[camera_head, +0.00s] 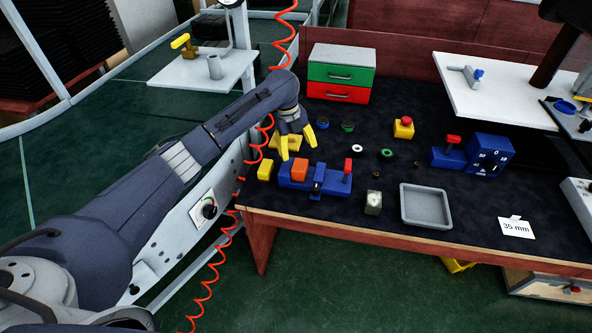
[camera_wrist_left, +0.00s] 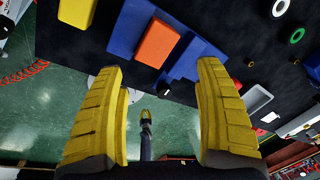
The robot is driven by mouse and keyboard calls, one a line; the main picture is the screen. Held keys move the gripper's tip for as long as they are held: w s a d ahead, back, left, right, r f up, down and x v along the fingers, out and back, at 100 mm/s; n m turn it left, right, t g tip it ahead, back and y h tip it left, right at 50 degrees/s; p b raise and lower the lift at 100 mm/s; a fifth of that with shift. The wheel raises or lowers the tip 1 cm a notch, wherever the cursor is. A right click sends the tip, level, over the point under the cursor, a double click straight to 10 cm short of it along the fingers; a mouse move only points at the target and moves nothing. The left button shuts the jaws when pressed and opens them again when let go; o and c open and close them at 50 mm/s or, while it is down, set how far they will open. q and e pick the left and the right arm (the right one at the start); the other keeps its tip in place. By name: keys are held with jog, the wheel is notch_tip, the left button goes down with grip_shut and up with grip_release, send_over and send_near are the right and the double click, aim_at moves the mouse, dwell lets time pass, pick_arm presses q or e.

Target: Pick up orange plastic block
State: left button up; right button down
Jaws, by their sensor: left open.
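The orange plastic block (camera_head: 299,170) sits on the left part of a blue fixture (camera_head: 325,181) near the table's left front. In the left wrist view, the orange block (camera_wrist_left: 158,43) lies on the blue fixture (camera_wrist_left: 190,62), beyond the fingertips and between their lines. My left gripper (camera_head: 297,143) has yellow fingers spread apart and empty, above and just behind the block in the head view. The fingers (camera_wrist_left: 158,75) also frame the lower part of the left wrist view. They do not appear to touch the block.
A yellow block (camera_head: 265,170) stands left of the fixture. A red-knobbed lever (camera_head: 348,168) rises at its right end. A drawer box (camera_head: 341,73) stands behind. Small rings lie mid-table.

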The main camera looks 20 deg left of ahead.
pick_arm(q)
notch_tip(320, 180, up, 7)
jog(key=d+m+y, duration=0.1)
jog(key=m+y, duration=0.1)
jog(key=m, duration=0.5)
send_over(300, 166)
jog(key=shift+m+g, duration=0.3)
jog(key=shift+g, duration=0.1)
notch_tip(300, 166, down, 10)
jog(key=shift+d+f, duration=0.1)
jog(key=shift+f, duration=0.1)
jog(key=shift+w+a+f, duration=0.1)
jog(key=shift+f, duration=1.25)
jog(key=shift+a+f, duration=0.1)
jog(key=shift+f, duration=1.25)
jog(key=shift+c, duration=0.4)
jog(key=c, duration=1.3)
jog(key=shift+o, duration=0.2)
jog(key=shift+r, duration=0.15)
